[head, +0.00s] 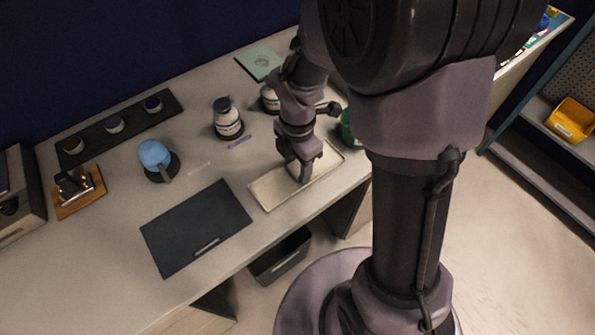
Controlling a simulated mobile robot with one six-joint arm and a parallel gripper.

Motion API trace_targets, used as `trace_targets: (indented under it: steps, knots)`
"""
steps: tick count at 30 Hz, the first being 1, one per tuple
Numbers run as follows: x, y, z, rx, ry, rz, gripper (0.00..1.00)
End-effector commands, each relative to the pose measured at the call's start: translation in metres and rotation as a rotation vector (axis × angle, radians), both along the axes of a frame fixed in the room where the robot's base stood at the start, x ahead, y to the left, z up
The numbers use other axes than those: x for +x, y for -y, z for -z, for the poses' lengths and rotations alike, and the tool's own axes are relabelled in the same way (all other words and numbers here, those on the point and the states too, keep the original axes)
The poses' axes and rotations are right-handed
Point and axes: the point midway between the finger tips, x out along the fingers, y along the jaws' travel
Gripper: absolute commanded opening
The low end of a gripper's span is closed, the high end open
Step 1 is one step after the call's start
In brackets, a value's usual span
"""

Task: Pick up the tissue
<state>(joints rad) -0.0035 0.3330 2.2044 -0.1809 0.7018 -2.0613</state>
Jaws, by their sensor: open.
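I cannot make out a tissue for certain. My gripper (304,176) points down over a shallow beige tray (273,191) near the front edge of the bench. The fingers are small and dark here. I cannot tell whether they touch anything in the tray, and the gripper hides part of it. A flat pale green square (260,64) with a faint round mark lies at the back of the bench; I cannot tell what it is.
A white bottle with a dark cap (227,120) and another bottle (270,99) stand behind the tray. A blue-topped object (155,155), a dark mat (196,228) and a dark strip with several small jars (114,125) are to the left. A green object (348,130) is partly hidden by my arm.

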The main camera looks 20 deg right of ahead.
Motion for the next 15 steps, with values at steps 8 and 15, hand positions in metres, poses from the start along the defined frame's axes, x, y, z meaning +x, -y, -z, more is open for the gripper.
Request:
trace_targets:
  steps: [8,15]
  knots:
    - [0.0001,0.0,-0.0022,0.0,0.0,0.0,0.08]
    - [0.0001,-0.0001,-0.0026,0.0,0.0,0.0,0.0]
